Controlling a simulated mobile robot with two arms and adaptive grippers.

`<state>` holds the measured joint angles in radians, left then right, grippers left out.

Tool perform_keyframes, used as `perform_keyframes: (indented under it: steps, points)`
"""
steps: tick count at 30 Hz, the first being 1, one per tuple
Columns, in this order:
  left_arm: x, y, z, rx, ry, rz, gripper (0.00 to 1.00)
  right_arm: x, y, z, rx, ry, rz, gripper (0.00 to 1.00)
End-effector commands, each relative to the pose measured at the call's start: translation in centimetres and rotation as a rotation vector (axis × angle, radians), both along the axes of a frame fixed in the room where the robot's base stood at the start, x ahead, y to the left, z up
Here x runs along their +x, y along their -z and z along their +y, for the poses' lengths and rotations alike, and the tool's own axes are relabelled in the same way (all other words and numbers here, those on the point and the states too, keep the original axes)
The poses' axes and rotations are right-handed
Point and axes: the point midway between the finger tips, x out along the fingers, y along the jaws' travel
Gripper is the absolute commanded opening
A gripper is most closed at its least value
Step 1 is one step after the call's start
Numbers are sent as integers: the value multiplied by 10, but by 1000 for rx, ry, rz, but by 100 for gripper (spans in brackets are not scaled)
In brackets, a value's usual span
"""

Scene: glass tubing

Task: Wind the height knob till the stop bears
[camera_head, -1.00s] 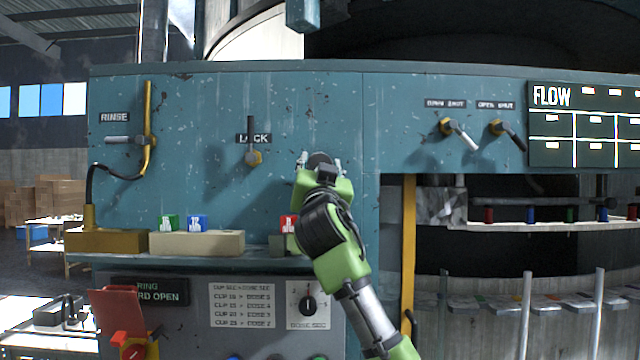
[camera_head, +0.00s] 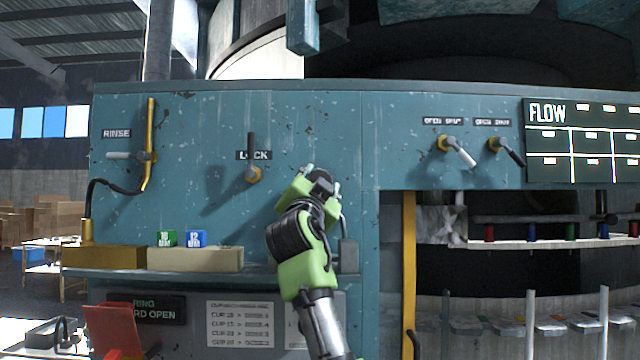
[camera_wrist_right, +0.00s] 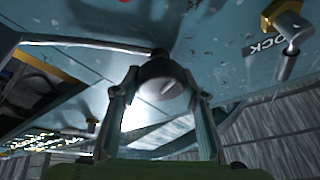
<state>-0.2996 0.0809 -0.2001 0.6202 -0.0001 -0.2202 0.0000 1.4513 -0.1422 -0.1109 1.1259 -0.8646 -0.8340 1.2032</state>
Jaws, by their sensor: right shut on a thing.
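My right gripper (camera_head: 323,177) reaches up from the bottom to the teal panel (camera_head: 310,120). It is shut on a dark round knob, which also shows between the two fingers in the right wrist view (camera_wrist_right: 160,84). In the head view the gripper largely covers this knob, and I can read no label beside it. I cannot pick out a stop in either view. My left gripper is not in view.
The LOCK lever (camera_head: 252,160) stands left of my right gripper, and the RINSE valve (camera_head: 147,157) further left. Two lever valves (camera_head: 450,146) sit to the right. Below, a ledge holds a green block (camera_head: 167,239) and a blue block (camera_head: 196,239).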

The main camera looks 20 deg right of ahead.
Motion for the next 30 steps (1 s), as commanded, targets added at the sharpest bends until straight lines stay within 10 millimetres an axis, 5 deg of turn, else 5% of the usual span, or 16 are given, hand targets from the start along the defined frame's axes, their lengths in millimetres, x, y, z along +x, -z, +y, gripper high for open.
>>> perform_keyframes:
  steps: [5, 6, 8, 21, 30]
  points:
    - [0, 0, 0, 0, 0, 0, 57, -1, -1, 0, -2, 1, -2, 19]
    - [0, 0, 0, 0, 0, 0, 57, -1, -1, 0, -2, 0, -2, 43]
    - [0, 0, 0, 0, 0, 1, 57, -1, -1, 0, -2, 0, -2, 57]
    - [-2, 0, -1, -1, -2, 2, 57, -3, 1, 2, -2, -1, -1, 57]
    - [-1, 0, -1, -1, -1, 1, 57, -37, 16, 20, -1, -3, -2, 57]
